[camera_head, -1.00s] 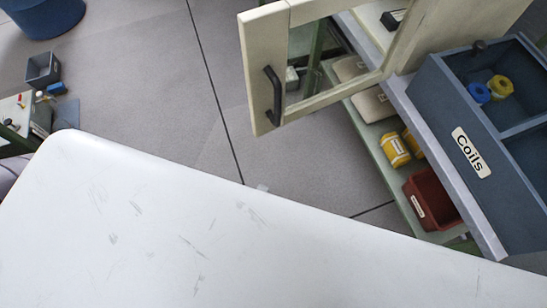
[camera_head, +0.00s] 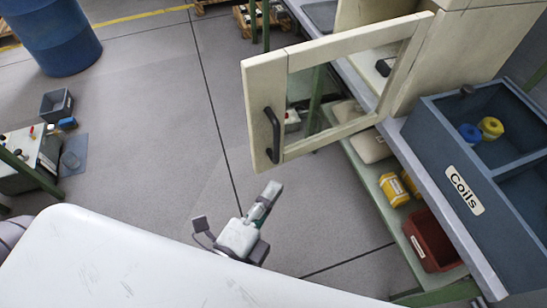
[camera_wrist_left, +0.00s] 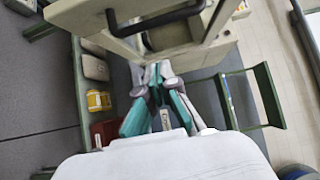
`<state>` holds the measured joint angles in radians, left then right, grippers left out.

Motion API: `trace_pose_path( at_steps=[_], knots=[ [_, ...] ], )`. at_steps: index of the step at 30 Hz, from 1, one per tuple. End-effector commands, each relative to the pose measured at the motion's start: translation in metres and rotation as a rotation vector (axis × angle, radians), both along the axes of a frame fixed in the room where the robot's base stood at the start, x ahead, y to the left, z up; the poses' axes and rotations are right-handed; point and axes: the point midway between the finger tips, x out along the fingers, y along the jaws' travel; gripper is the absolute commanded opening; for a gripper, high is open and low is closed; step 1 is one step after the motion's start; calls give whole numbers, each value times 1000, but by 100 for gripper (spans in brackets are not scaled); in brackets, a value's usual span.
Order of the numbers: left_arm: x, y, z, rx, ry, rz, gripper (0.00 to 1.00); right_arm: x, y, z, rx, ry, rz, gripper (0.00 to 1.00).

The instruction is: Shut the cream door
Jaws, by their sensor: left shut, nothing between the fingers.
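The cream door (camera_head: 262,75) stands open in the head view, swung out from its cream cabinet (camera_head: 440,55). It has a window pane and a black bar handle (camera_head: 273,134) near its free edge. My left gripper (camera_head: 271,191) is shut and empty, below the door's lower free corner in the picture, and appears apart from it. In the left wrist view the fingers (camera_wrist_left: 157,76) are closed together, with the cream door (camera_wrist_left: 85,14) and black handle (camera_wrist_left: 150,18) beyond them. My right gripper is not in view.
A blue-grey bin labelled Coils (camera_head: 465,190) stands on the bench right of the door. A red bin (camera_head: 433,238) and yellow containers (camera_head: 394,189) sit on the shelf below. A blue drum (camera_head: 50,35) stands at upper left.

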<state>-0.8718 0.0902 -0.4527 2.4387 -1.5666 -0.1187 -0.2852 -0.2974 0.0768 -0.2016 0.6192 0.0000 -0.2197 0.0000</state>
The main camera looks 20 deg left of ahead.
Motion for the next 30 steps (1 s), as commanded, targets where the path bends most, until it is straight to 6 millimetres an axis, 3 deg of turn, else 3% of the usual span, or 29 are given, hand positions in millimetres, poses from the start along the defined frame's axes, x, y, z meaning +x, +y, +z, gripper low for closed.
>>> trace_pose_path(
  at_steps=[1,6,9,16,30],
  knots=[
    [9,-1,11,-2,-3,2,0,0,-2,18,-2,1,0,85],
    [36,-8,10,0,-3,1,0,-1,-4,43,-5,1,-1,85],
    [49,3,7,5,-1,1,0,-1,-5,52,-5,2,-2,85],
    [64,12,2,0,1,0,0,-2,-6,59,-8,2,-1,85],
    [66,14,1,1,0,-4,0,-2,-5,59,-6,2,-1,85]
  ],
)
